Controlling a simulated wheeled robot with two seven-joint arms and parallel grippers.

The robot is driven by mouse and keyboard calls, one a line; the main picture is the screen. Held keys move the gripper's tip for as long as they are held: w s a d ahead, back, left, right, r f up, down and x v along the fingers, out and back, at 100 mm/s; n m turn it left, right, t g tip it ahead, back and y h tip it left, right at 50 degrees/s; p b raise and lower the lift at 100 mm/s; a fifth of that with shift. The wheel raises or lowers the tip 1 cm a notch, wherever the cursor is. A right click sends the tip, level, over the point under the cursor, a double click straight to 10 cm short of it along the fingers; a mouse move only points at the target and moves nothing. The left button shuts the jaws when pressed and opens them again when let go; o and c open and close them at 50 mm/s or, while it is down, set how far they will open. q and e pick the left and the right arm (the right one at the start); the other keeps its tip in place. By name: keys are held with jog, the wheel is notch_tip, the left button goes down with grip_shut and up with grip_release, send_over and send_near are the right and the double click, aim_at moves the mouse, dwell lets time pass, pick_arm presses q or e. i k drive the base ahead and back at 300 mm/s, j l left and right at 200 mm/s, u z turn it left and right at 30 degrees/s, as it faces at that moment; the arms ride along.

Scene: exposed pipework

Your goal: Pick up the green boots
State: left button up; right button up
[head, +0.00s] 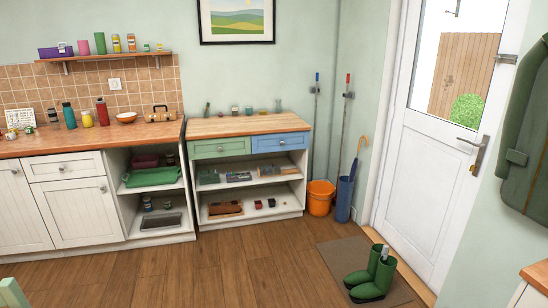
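The green boots (372,276) stand upright as a pair on a brown doormat at the lower right of the head view. Something pale shows at the top of the boots. Neither of my grippers shows in this view, so nothing is seen touching the boots.
The doormat (341,259) lies before a white door (436,136). An orange bucket (320,199) and a blue umbrella stand (344,200) are behind it. Open-shelved cabinets (248,213) line the back wall. The wooden floor (220,270) left of the mat is clear.

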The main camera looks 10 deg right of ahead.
aim_at(372, 284)
jog(key=i+z, duration=0.2)
jog(key=i, duration=0.7)
jog(key=i+j+z, duration=0.2)
jog(key=i, duration=0.75)
jog(key=l, duration=0.1)
